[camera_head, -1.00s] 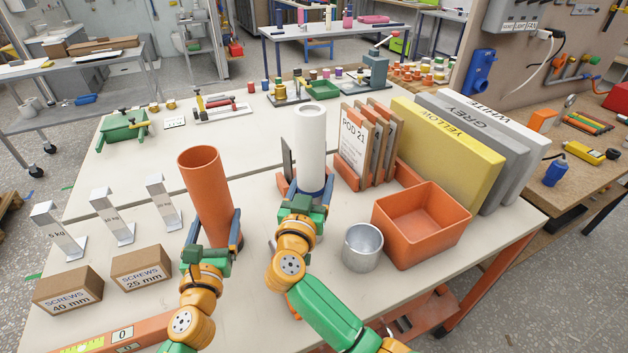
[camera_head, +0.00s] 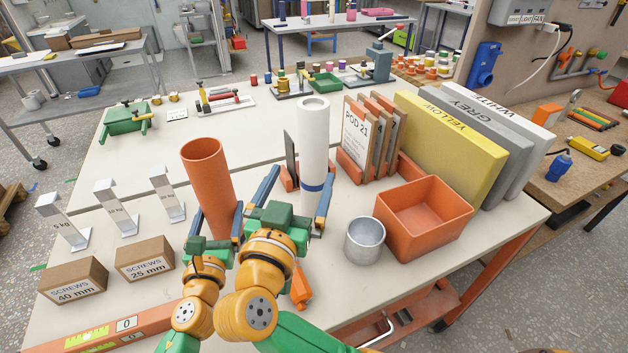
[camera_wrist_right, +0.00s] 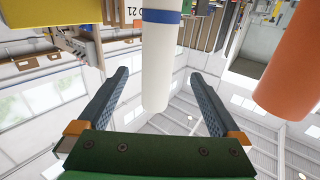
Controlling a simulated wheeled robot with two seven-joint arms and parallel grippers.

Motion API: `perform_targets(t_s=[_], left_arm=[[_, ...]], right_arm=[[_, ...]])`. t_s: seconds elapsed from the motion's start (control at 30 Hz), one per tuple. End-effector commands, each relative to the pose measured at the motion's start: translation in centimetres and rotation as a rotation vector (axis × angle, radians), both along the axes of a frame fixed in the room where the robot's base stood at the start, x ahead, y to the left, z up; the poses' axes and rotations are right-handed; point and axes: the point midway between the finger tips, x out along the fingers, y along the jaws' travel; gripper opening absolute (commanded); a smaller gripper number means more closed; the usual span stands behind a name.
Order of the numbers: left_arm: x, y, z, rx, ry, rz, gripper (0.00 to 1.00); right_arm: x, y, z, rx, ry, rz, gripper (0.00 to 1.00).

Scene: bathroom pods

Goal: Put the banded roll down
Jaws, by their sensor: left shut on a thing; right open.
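The banded roll, white with a blue band near its base (camera_head: 313,130), stands upright at the middle of the table beside a dark plate with orange feet (camera_head: 290,160). My right gripper (camera_head: 294,198) is open, just in front of the roll and clear of it. In the right wrist view, the banded roll (camera_wrist_right: 162,55) shows beyond and between the spread fingers (camera_wrist_right: 160,82), with nothing gripped. My left gripper (camera_head: 215,225) is shut on an orange tube (camera_head: 208,180), which is upright and open at the top. The tube's lower end is partly hidden.
A metal cup (camera_head: 365,240) and an orange bin (camera_head: 424,215) stand to the right. Framed boards (camera_head: 370,140) and the yellow slab (camera_head: 450,145) stand behind them. Metal weights (camera_head: 118,208) and screw boxes (camera_head: 145,258) are at left. The table behind the tube is mostly clear.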

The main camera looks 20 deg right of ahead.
Motion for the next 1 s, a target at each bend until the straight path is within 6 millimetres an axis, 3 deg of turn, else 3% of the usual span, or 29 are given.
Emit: perform_targets(t_s=[0.13,0.4,0.73,1.0], left_arm=[[-0.1,0.1,-0.6,0.005,0.011,0.003,0.16],[-0.1,0.1,-0.6,0.005,0.01,0.003,0.16],[-0.1,0.1,-0.5,0.004,0.009,0.003,0.16],[0.0,0.1,-0.5,0.004,0.009,0.003,0.16]], right_arm=[[-0.4,0.3,1.2,-0.003,0.007,0.007,1.0],[4.1,-3.1,1.1,-0.006,0.008,0.006,1.0],[8.2,-6.9,0.7,-0.005,0.007,0.005,1.0],[8.6,-7.1,0.6,-0.001,0.008,0.008,0.97]])
